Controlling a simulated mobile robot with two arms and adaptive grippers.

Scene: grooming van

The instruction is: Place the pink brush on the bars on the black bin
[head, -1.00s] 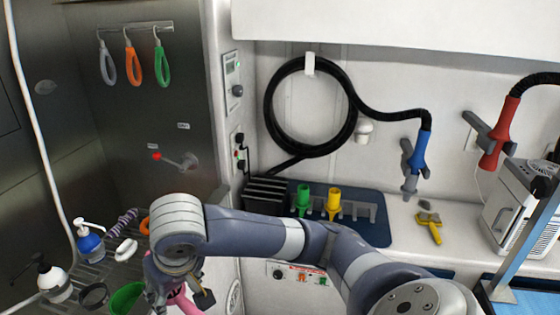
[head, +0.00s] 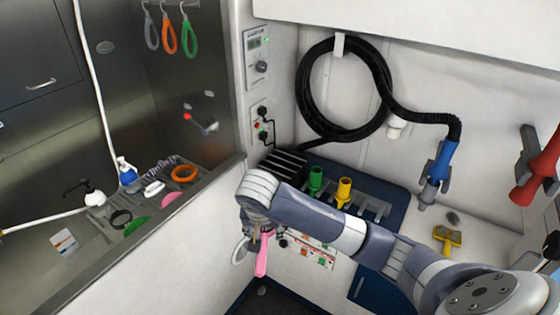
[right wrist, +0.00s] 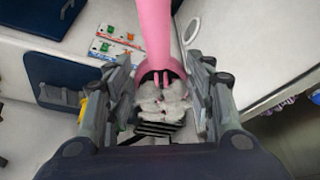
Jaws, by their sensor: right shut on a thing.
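The pink brush (head: 262,258) hangs below my right gripper (head: 257,234), in front of the counter's front face. In the right wrist view the brush (right wrist: 156,35) lies between both fingers of my right gripper (right wrist: 160,78), which is shut on it. Its pink handle points up and away in that view, with a pale, lumpy end nearer the palm. The black bin (head: 283,163) with bars across its top stands at the counter's left end, beyond my right arm. Dark bars also show below the brush in the right wrist view (right wrist: 158,128). My left gripper is out of view.
A blue tray (head: 388,198) holds a green nozzle (head: 316,180) and a yellow nozzle (head: 344,191) right of the bin. A yellow tool (head: 447,238) lies on the counter. The metal tub (head: 110,268) at left holds bottles and several small items. A black hose (head: 345,130) hangs above.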

